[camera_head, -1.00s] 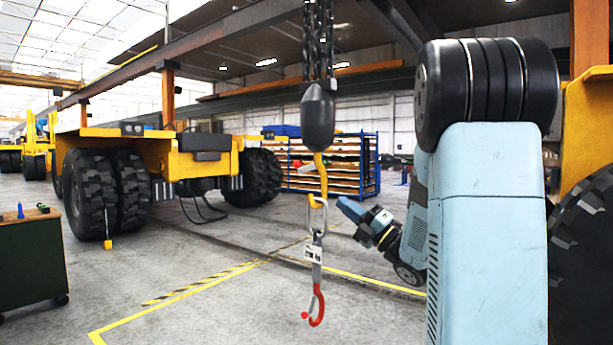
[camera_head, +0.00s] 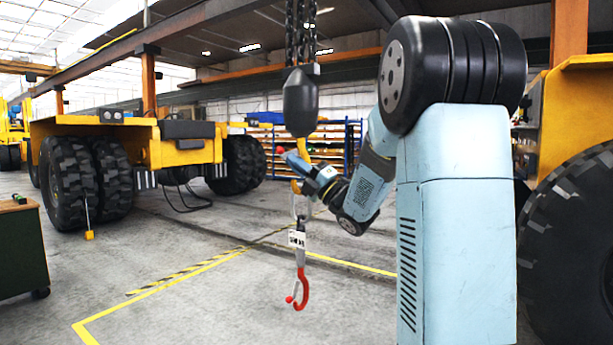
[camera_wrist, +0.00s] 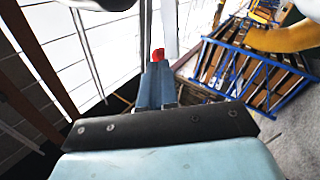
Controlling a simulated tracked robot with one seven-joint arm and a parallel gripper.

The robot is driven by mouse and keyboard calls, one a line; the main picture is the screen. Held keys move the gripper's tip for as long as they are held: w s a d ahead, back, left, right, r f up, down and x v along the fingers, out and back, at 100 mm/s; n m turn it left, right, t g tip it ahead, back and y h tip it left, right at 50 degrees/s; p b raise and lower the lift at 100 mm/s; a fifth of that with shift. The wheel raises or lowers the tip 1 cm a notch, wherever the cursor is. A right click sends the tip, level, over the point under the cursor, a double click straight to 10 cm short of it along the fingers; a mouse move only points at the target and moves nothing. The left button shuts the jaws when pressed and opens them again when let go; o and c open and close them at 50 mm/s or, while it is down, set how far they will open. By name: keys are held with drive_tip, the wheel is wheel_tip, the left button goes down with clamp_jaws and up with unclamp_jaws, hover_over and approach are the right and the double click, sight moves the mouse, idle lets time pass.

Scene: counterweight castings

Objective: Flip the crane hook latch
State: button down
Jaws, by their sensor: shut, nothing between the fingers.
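The hoist block (camera_head: 300,105) hangs on chains with a yellow hook (camera_head: 304,148) beneath it. A metal link (camera_head: 298,205) and a tagged strap (camera_head: 297,239) carry a small red hook (camera_head: 303,289) with a red knob (camera_head: 290,299) at its latch. My gripper (camera_head: 290,158) is shut and empty. It overlaps the yellow hook and hides its middle; contact cannot be told. The red hook hangs well below it. In the wrist view, a red knob-like thing (camera_wrist: 158,54) appears at my fingertips (camera_wrist: 156,72), and a yellow curved part (camera_wrist: 285,38) is at upper right.
A blue rack (camera_head: 340,140) stands behind the hook. A yellow wheeled chassis (camera_head: 140,142) is at left, a green cabinet (camera_head: 20,255) at lower left and a big tyre (camera_head: 575,250) at right. The floor below the hook is clear, with yellow lines.

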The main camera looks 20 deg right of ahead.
drive_tip(key=shift+x, duration=0.85)
drive_tip(key=shift+a, duration=0.3)
drive_tip(key=shift+d+r+m+t+h, duration=0.25)
drive_tip(key=shift+m+t+h, duration=0.05)
drive_tip(key=shift+m, duration=0.3)
drive_tip(key=shift+r+m+t+h, duration=0.2)
drive_tip(key=shift+m+t+h, duration=0.2)
drive_tip(key=shift+m, duration=0.25)
drive_tip(key=shift+r+m+t+h, duration=0.2)
drive_tip(key=shift+m+t+h, duration=0.15)
drive_tip(key=shift+m, duration=0.3)
wheel_tip(320, 180, up, 2)
drive_tip(key=m+t+h, duration=0.1)
drive_tip(key=m+h, duration=0.2)
drive_tip(key=m, duration=0.1)
drive_tip(key=m+t+h, duration=0.2)
drive_tip(key=m+h, duration=0.1)
drive_tip(key=m, duration=0.1)
drive_tip(key=shift+d+r, duration=0.1)
drive_tip(key=shift+r, duration=0.15)
